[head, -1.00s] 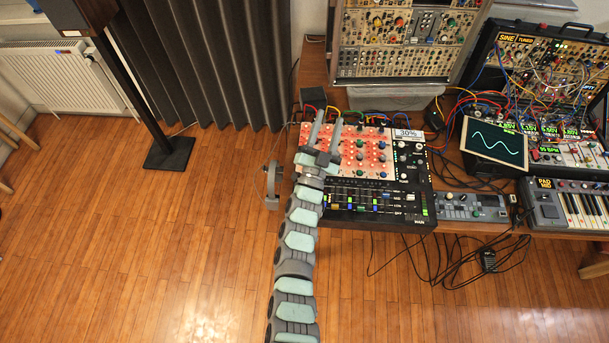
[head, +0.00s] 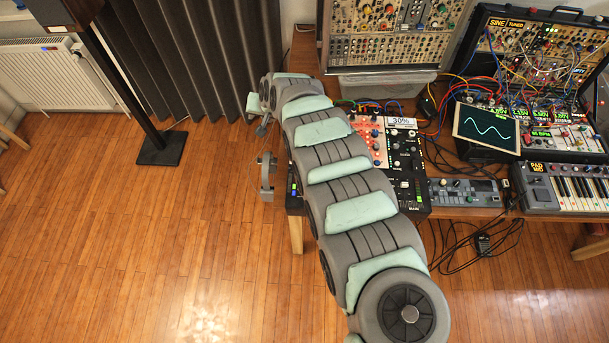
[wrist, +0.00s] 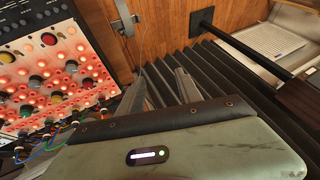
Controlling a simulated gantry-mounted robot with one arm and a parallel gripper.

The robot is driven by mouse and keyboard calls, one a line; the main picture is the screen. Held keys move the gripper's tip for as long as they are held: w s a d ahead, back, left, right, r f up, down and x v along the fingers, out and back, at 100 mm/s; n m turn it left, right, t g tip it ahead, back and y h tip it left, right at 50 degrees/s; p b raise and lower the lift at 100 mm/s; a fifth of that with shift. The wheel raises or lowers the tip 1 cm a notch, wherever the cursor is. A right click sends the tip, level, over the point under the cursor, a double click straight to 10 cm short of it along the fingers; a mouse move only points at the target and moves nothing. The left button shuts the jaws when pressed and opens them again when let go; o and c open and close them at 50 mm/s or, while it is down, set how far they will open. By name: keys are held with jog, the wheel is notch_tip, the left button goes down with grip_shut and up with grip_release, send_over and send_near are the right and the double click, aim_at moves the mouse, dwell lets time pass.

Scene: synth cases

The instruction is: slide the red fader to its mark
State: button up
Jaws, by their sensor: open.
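The black mixer (head: 411,194) lies on the table, and my arm covers most of its fader section in the head view. I cannot make out the red fader or its mark in either current view. A dark strip of the mixer (wrist: 28,14) shows at the top left of the wrist view, with its faders too small to tell. My gripper (wrist: 160,75) is open and empty, its two grey fingers apart. It points past the table's left side toward the dark curtain, with the lit red panel (wrist: 50,72) to its left in the wrist view.
A grey hook-like holder (head: 267,176) sits at the table's left edge, close to my arm. Patch cables (wrist: 58,130) lie by the red panel. A modular rack (head: 380,45) stands behind, and a tilted screen (head: 486,128) stands right.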

jog(key=s+d+g+h, duration=0.4)
jog(key=s+d+g, duration=0.1)
jog(key=s+d, duration=0.8)
jog(key=f, duration=0.4)
jog(key=f+b, duration=0.1)
jog(key=f, duration=0.2)
jog(key=s+f, duration=0.1)
jog(key=f, duration=0.3)
jog(key=shift+a+f+b, duration=0.3)
jog(key=shift+f+b, duration=0.05)
jog(key=shift+c, duration=0.5)
grip_shut()
